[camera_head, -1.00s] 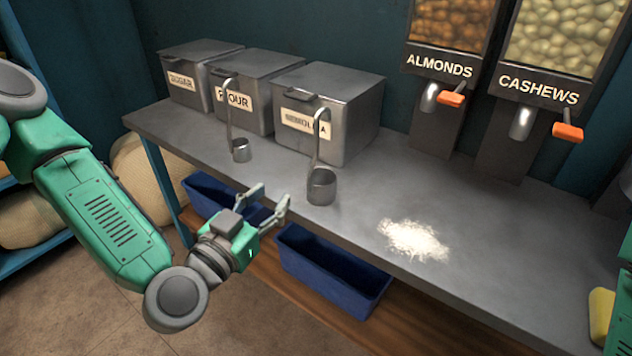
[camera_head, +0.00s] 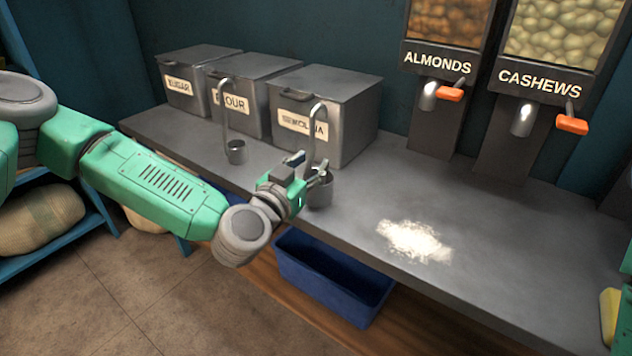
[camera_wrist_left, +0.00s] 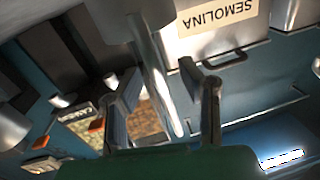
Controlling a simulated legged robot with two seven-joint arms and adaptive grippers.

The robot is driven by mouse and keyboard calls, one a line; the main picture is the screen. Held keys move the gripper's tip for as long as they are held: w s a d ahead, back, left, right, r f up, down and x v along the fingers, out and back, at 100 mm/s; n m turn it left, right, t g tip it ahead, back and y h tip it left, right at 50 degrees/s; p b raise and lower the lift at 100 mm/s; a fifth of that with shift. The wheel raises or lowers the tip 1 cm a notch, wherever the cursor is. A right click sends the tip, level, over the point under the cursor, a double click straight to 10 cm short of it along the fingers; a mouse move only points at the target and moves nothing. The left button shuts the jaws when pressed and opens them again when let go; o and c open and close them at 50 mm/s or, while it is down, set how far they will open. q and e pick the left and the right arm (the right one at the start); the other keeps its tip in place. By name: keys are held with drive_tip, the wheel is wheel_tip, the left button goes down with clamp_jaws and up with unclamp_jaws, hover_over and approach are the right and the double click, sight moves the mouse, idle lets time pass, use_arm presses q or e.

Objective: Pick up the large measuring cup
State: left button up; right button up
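The large measuring cup (camera_head: 320,190) is a grey metal cup with a tall hooked handle. It stands upright on the counter in front of the semolina bin. My left gripper (camera_head: 309,164) is at the lower part of its handle, just above the cup. In the left wrist view the handle (camera_wrist_left: 153,85) passes between the two spread fingers of my left gripper (camera_wrist_left: 158,88); I see no finger clearly touching it. A smaller measuring cup (camera_head: 236,151) stands to the left by the flour bin. My right gripper is out of view.
Metal bins for sugar (camera_head: 180,88), flour (camera_head: 233,104) and semolina (camera_head: 305,125) line the back. A white powder pile (camera_head: 413,241) lies right of the large cup. Almond and cashew dispensers stand behind. A blue tub (camera_head: 325,280) sits below the counter edge (camera_head: 365,250).

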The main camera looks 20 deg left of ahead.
use_arm(q)
drive_tip(key=shift+d, duration=0.2)
drive_tip(key=c, duration=0.6)
drive_tip(key=shift+a, duration=0.15)
clamp_jaws()
drive_tip(key=shift+a, duration=0.3)
drive_tip(key=shift+r, duration=0.1)
